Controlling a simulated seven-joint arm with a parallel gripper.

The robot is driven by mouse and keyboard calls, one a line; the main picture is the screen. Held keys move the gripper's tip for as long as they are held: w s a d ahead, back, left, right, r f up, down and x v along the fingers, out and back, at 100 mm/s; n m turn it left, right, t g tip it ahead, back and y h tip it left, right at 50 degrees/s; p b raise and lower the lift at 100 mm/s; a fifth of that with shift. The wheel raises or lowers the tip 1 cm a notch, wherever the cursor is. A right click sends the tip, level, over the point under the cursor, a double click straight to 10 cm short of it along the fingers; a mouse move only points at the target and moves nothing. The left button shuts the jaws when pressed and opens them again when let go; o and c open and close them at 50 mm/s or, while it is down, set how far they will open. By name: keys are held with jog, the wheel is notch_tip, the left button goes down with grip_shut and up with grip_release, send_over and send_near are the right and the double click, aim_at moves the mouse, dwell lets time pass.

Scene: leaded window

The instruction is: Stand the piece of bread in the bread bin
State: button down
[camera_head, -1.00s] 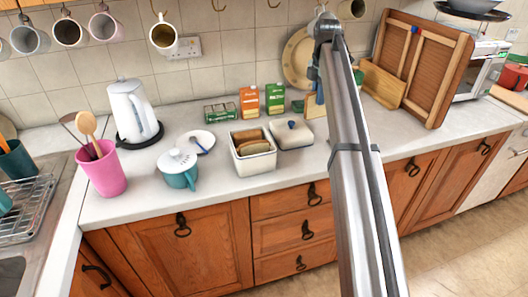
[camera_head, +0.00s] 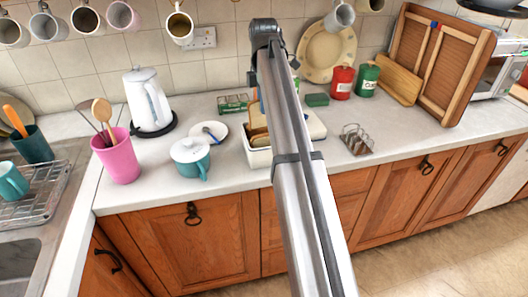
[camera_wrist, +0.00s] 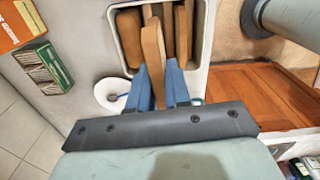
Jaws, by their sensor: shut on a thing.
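The bread bin is a white open box (camera_head: 258,160); in the head view my arm covers its right part. In the wrist view its rim (camera_wrist: 114,45) surrounds several upright brown bread slices (camera_wrist: 130,38). My gripper (camera_wrist: 159,86) has blue fingers shut on a piece of bread (camera_wrist: 153,50). The held piece is edge-on to the wrist camera, and its far part overlaps the bin opening between the slices. I cannot tell how deep it reaches. My gripper is hidden behind the arm in the head view.
A teal pot with white lid (camera_head: 191,157) and a small plate (camera_head: 207,134) stand left of the bin. A toast rack (camera_head: 356,140), red tin (camera_head: 341,82) and green tin (camera_head: 367,79) are to the right. A green box (camera_wrist: 45,65) shows in the wrist view.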

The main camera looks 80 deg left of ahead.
aim_at(264, 126)
jog(key=shift+f+m, duration=0.1)
jog(key=shift+m, duration=0.3)
jog(key=shift+f, duration=4.9)
jog(key=shift+f, duration=0.1)
jog(key=c, duration=1.4)
grip_release()
jog(key=shift+o, duration=0.2)
notch_tip(264, 126, up, 12)
jog(key=shift+r, duration=0.1)
